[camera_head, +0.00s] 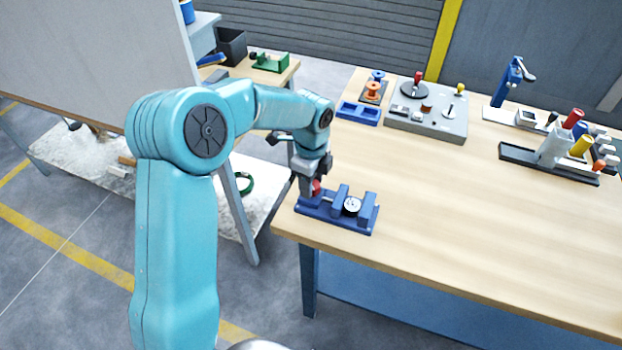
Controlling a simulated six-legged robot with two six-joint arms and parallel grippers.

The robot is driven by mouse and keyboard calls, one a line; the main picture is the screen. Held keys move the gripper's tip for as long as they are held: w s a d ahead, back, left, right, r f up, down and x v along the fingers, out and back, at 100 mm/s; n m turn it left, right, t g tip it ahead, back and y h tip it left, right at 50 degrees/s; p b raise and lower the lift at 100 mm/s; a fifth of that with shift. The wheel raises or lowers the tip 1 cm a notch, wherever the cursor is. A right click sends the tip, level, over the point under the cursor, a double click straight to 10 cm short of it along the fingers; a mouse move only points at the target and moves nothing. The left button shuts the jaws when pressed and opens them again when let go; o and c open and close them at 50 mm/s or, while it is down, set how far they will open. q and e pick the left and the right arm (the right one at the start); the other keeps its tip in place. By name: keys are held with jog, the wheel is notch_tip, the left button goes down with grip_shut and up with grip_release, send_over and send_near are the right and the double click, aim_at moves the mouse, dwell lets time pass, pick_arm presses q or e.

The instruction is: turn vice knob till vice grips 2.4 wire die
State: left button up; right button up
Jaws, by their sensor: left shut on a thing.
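The blue vice (338,213) lies near the left front corner of the wooden table. A small round die (352,205) with a pale face sits between the vice's blue jaw blocks; I cannot tell whether the jaws touch it. The red vice knob (316,187) is at the vice's left end. My left gripper (312,187) reaches down from above and is shut on the knob, partly hiding it. My right gripper is not in view.
The wooden table (450,220) is clear to the right of the vice. Behind stand a grey winding plate (428,118), a blue tray (358,113) and orange spools (374,90). At the right is a rack with coloured handles (565,150). A whiteboard (90,50) stands at left.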

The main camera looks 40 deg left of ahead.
pick_arm(q)
jog(key=shift+m, duration=0.5)
jog(key=o, duration=0.8)
jog(key=shift+d, duration=0.1)
jog(key=shift+r, duration=0.1)
jog(key=shift+r, duration=0.35)
notch_tip(320, 180, up, 15)
jog(key=shift+r, duration=0.2)
